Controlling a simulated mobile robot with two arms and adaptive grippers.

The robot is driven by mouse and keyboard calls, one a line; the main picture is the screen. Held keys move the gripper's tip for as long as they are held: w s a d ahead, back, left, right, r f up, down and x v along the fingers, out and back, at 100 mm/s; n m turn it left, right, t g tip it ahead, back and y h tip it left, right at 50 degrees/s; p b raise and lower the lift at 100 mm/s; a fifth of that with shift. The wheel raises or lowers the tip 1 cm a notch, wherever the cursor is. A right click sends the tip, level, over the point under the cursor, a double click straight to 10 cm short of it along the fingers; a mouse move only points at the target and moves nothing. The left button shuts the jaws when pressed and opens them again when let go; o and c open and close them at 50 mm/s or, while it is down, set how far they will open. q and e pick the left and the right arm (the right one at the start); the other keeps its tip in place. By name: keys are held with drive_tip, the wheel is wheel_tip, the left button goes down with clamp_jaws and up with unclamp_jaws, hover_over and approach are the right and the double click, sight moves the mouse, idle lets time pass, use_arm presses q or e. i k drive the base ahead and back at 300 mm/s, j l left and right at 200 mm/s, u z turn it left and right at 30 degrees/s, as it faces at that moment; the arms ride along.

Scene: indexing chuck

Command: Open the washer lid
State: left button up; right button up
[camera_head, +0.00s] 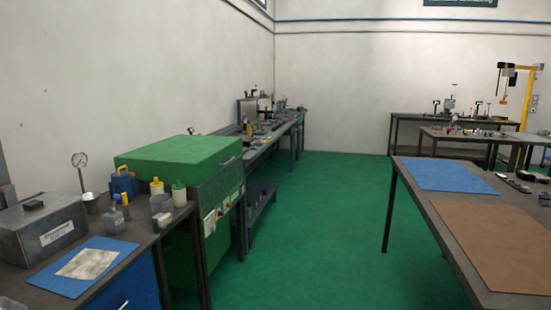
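A green cabinet with a flat green lid (180,156), which looks like the washer, stands against the left wall. Its lid appears shut. The green lower body (180,260) is partly hidden by the near bench. Neither of my grippers shows in the head view.
A dark bench (145,239) at the near left holds a grey lidded box (85,235), a blue mat (50,278), bottles and a gauge. Another workbench (254,155) continues behind the cabinet. A table (430,205) stands at right. The green floor (310,240) between is clear.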

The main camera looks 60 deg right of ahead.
sight(193, 160)
drive_tip(key=z, duration=1.65)
drive_tip(key=i+l+u, duration=0.15)
drive_tip(key=i, duration=0.4)
drive_tip(key=i+l+u, duration=0.15)
drive_tip(key=i+l, duration=0.15)
drive_tip(key=i, duration=0.25)
drive_tip(key=i+l+u, duration=0.15)
drive_tip(key=i+l, duration=0.15)
drive_tip(key=i, duration=0.2)
drive_tip(key=i+l+u, duration=0.1)
drive_tip(key=i+l, duration=0.25)
drive_tip(key=i, duration=0.15)
